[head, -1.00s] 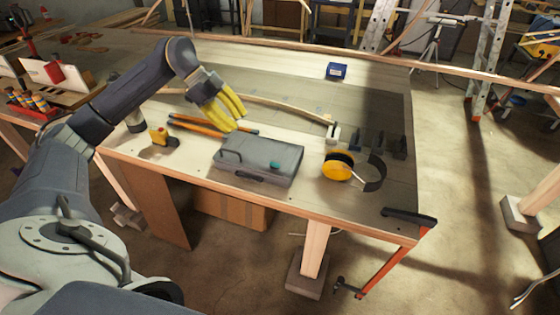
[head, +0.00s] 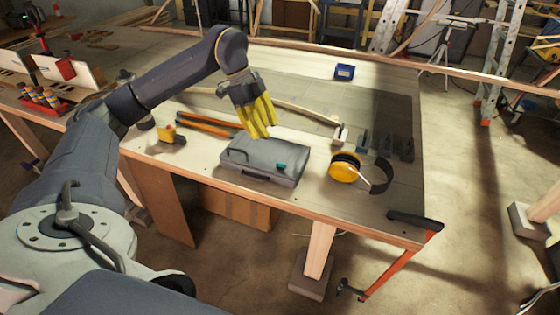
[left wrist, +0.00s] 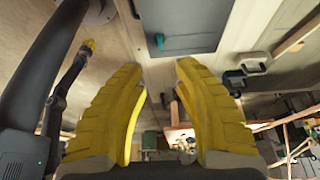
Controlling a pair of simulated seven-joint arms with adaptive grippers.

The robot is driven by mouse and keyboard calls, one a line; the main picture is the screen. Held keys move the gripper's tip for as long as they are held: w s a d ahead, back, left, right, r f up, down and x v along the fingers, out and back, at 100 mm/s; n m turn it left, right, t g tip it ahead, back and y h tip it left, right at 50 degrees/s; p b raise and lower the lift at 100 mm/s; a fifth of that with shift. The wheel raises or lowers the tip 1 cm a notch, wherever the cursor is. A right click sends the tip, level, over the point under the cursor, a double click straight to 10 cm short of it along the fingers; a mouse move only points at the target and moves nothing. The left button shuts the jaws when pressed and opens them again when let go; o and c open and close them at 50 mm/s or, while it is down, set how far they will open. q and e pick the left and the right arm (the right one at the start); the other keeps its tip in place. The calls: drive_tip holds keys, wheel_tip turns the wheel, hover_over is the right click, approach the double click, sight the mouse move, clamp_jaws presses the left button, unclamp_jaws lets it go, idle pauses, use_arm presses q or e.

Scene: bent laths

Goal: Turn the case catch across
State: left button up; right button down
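A flat grey case (head: 250,157) lies shut on the front of the workbench, with a dark handle on its front side. Its small teal catch (head: 281,167) sits on the right part of the case. My left gripper (head: 262,135), with yellow fingers, hangs above the back edge of the case, pointing down, empty. In the left wrist view the two fingers (left wrist: 162,75) are spread apart with nothing between them. The case (left wrist: 205,22) and the teal catch (left wrist: 173,42) show beyond the fingertips, apart from them. My right gripper is not in view.
A yellow reel (head: 343,169) and a dark curved piece (head: 382,175) lie right of the case. Dark blocks (head: 390,145) stand behind them. Orange bars (head: 205,125) and a yellow tool (head: 168,134) lie to the left. A clamp (head: 413,220) grips the front right corner.

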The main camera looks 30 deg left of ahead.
sight(281, 163)
use_arm(q)
drive_tip(key=x, duration=1.2)
drive_tip(key=shift+d+f, duration=0.1)
drive_tip(key=shift+f, duration=0.05)
drive_tip(key=shift+c, duration=0.4)
clamp_jaws()
